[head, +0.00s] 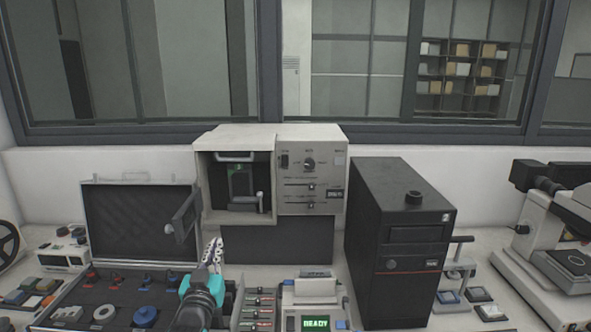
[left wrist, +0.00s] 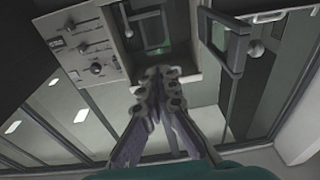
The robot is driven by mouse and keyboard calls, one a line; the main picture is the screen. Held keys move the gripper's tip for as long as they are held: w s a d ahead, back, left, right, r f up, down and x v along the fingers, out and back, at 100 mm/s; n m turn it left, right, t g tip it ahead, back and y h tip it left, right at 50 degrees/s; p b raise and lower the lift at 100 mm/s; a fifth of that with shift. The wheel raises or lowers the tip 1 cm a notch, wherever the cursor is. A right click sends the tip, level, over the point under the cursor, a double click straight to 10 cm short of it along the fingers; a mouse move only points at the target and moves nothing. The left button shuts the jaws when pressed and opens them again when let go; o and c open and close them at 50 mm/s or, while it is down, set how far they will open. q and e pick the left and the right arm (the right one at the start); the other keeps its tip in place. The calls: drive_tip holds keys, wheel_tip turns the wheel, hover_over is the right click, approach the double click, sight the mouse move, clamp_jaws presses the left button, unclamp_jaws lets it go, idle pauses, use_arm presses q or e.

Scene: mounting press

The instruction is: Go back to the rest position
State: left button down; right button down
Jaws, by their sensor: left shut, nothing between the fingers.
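My left gripper (head: 213,248) is in front of and below the mounting press (head: 312,180), just right of its open door (head: 183,220). It is shut with nothing between its fingers. In the left wrist view the left gripper (left wrist: 160,75) shows its fingertips together, with the press (left wrist: 85,45) and its open door (left wrist: 228,42) beyond. The press chamber (head: 240,185) is open and has a dark block with a small green glow and a handle inside. My right gripper is not in either view.
An open case (head: 135,230) with several red, blue and grey parts lies at the left. A small device (head: 310,305) with a green READY display stands front centre. A black tower (head: 400,240) is right of the press, and a microscope (head: 560,225) stands at the far right.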

use_arm(q)
drive_tip(key=s+d+f+g, duration=0.1)
drive_tip(key=s+f+g, duration=0.5)
drive_tip(key=s+f, duration=0.4)
drive_tip(key=s+f+g, duration=0.6)
drive_tip(key=s+f, duration=0.4)
drive_tip(key=s, duration=0.7)
drive_tip(key=shift+s+d+f+m+h, duration=0.2)
drive_tip(key=shift+s+d+m+h, duration=0.1)
drive_tip(key=shift+d, duration=0.1)
